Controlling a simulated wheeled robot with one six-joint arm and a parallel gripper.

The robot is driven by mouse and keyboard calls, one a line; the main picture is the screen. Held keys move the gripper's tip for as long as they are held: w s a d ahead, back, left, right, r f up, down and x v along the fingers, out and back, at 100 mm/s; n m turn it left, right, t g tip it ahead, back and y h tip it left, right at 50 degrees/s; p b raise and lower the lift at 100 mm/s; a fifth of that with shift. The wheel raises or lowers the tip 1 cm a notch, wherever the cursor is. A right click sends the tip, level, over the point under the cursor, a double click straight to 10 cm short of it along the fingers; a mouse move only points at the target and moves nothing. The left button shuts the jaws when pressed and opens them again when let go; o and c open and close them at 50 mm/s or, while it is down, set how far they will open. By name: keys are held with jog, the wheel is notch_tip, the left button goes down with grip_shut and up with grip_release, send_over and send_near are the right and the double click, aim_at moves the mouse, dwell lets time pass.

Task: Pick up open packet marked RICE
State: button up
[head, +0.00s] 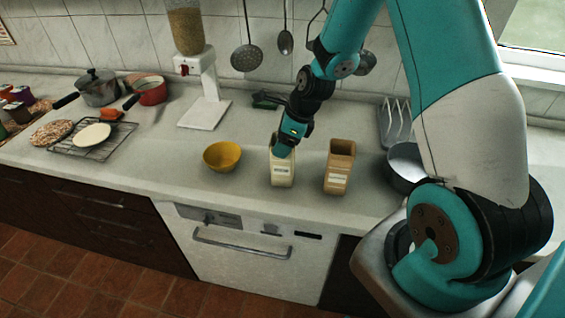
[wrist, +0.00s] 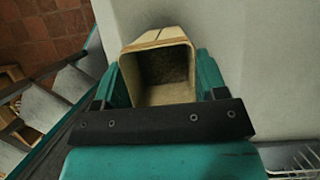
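Two open packets stand upright on the counter in the head view: a cream one (head: 283,175) and a tan-brown one (head: 339,168) to its right. Each has a pale label too small to read, so I cannot tell which says RICE. My gripper (head: 281,150) is at the top of the cream packet. In the wrist view the open mouth of the packet (wrist: 165,93) lies between the two teal fingers of my gripper (wrist: 163,82), one on each side. The fingers look very close to its walls; whether they press on it is not clear.
A yellow bowl (head: 222,156) stands left of the cream packet. A metal pot (head: 405,165) is right of the tan packet. A white dispenser (head: 205,108) and hanging utensils are behind. A wire rack (head: 75,148) is far left. The counter's front edge is close.

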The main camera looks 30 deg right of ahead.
jog(key=c, duration=0.8)
jog(key=shift+c, duration=0.2)
jog(key=shift+r, duration=0.15)
